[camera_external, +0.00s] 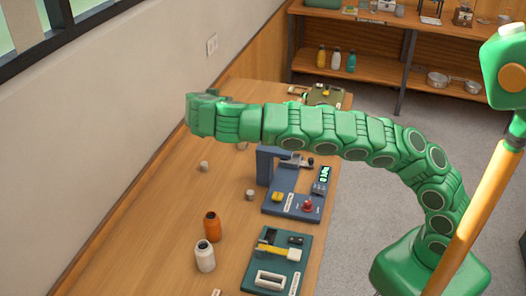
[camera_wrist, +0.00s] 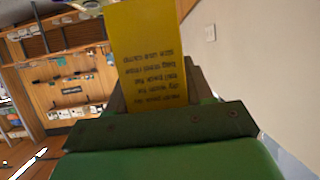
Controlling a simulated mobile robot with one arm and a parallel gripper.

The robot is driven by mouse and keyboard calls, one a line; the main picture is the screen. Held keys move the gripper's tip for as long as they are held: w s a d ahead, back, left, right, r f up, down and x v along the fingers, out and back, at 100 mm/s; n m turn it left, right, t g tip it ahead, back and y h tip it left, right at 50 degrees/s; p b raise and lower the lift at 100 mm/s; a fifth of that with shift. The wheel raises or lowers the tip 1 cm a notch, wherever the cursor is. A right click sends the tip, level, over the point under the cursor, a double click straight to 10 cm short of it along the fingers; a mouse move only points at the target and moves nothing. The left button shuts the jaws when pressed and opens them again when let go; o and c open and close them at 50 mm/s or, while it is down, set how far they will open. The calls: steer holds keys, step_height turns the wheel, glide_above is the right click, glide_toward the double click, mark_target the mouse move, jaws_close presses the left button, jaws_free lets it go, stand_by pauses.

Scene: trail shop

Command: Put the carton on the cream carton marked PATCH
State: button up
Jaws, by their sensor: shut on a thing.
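My gripper (camera_external: 203,113) is at the far left end of the green arm, raised above the wooden table. In the wrist view my gripper (camera_wrist: 155,98) is shut on a yellow carton (camera_wrist: 147,45) with dark printed lines that appear upside down. The carton sticks out beyond the fingers, and its far end is cut off by the top of the picture. I cannot make out the held carton in the external view. I cannot make out a cream carton marked PATCH in either view.
The table (camera_external: 150,225) holds an orange bottle (camera_external: 212,227), a white bottle (camera_external: 204,256), small grey cylinders (camera_external: 250,195), a blue device (camera_external: 292,190) and a teal board (camera_external: 277,262). A wall stands at left. Shelves (camera_external: 380,68) stand at the back. The table's left part is mostly clear.

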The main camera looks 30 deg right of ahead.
steer(key=w+d+f, duration=0.1)
steer(key=d+f, duration=0.3)
steer(key=d, duration=0.6)
steer(key=w+d+f, duration=0.1)
steer(key=d+f, duration=0.3)
steer(key=d, duration=0.6)
steer(key=w+a+f, duration=0.4)
steer(key=w+f, duration=0.5)
steer(key=w, duration=0.3)
steer(key=shift+w+m+g, duration=0.4)
steer(key=shift+a+f, duration=0.1)
steer(key=shift+a, duration=0.05)
steer(key=shift+w+f+h, duration=0.3)
steer(key=shift+w, duration=0.05)
steer(key=shift+f, duration=1.55)
